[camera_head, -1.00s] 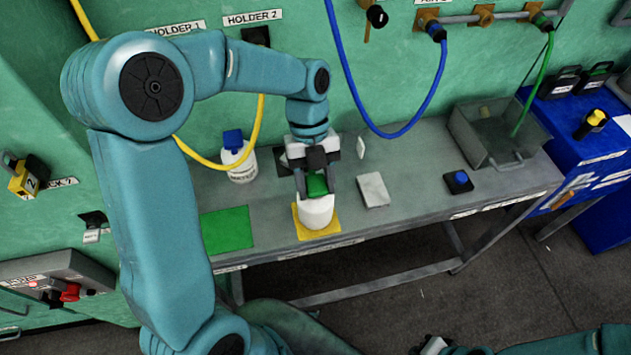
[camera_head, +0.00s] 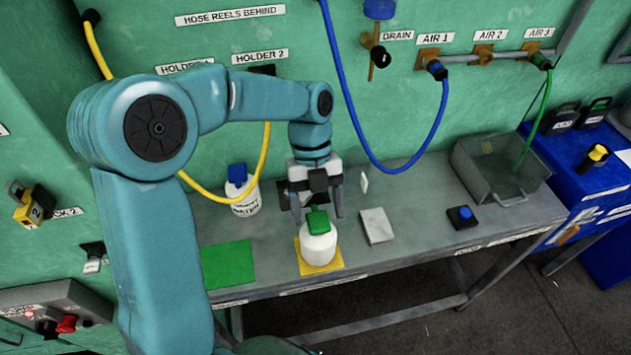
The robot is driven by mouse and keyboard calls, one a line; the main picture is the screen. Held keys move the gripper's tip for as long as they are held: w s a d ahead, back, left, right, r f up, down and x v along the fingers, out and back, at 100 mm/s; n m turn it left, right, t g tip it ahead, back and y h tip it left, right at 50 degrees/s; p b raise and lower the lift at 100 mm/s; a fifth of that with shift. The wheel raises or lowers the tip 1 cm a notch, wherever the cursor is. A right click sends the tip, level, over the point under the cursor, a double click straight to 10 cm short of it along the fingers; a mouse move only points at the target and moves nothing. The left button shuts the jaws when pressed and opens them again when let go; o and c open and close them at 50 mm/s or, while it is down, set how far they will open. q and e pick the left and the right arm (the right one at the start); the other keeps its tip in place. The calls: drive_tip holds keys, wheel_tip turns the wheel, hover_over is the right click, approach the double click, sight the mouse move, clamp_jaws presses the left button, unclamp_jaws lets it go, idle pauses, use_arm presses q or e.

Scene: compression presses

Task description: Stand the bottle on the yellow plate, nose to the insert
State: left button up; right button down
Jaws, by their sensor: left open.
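A white bottle with a green cap (camera_head: 318,245) stands upright on the yellow plate (camera_head: 322,268) on the grey bench. Which way its nose points is too small to tell. My left gripper (camera_head: 315,213) is open, with its fingers pointing down just behind and above the green cap. It holds nothing. I cannot tell whether a finger still touches the cap. A small pale upright piece (camera_head: 364,182) and a light grey block (camera_head: 376,225) are right of the gripper; I cannot tell whether either is the insert. My right gripper is not in view.
A green plate (camera_head: 228,264) lies left of the yellow one. A white bottle with a blue cap (camera_head: 242,190) stands behind it. A black block with a blue button (camera_head: 462,216) and a metal tray (camera_head: 500,165) are to the right. Yellow and blue hoses hang at the wall.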

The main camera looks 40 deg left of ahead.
use_arm(q)
drive_tip(key=v, duration=0.9)
drive_tip(key=shift+r, duration=0.2)
drive_tip(key=shift+s+f, duration=0.1)
